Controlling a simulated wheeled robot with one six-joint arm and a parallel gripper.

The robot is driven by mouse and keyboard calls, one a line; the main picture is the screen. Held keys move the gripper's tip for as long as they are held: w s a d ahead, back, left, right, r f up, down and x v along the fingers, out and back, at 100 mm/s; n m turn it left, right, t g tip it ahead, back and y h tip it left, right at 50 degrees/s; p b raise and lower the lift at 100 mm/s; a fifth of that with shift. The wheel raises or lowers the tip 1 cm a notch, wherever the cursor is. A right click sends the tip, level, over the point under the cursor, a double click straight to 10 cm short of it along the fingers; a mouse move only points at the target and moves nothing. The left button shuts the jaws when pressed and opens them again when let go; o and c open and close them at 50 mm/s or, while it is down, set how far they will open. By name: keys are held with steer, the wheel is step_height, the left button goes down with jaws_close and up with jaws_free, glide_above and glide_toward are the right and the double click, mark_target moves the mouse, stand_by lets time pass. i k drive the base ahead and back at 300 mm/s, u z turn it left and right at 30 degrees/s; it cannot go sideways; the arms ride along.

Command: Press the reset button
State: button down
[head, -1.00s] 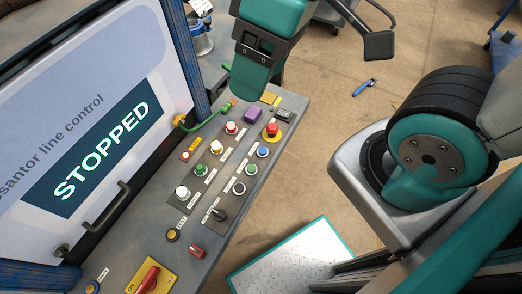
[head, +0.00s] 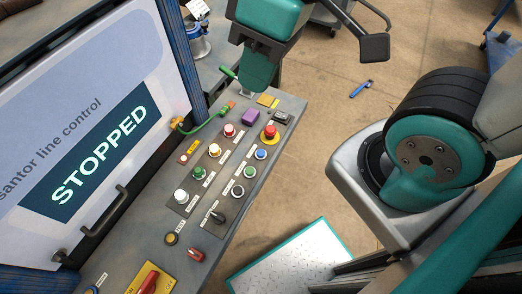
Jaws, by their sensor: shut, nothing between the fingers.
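The control panel (head: 205,262) slopes across the middle of the head view with several round buttons in rows. Its small labels are too small to read, so I cannot tell for sure which button is reset. A blue button (head: 261,153) sits in the right-hand row, below a red mushroom button (head: 270,131) on a yellow base. A white button (head: 181,195), a green button (head: 198,173) and a red button (head: 229,130) are in the left row. My gripper (head: 245,93) is shut and empty near the panel's far end, apart from these buttons; my wrist partly hides it.
A screen (head: 60,140) reading STOPPED stands left of the panel, with a dark handle (head: 105,210) below it. A green cable (head: 205,124) runs at the panel's far left. A purple block (head: 250,116) lies near the far end. A blue pen (head: 362,88) lies on the floor.

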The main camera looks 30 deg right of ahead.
mark_target(260, 152)
steer(key=k, duration=1.35)
steer(key=u, duration=0.45)
steer(key=i, duration=0.7)
steer(key=z, duration=0.1)
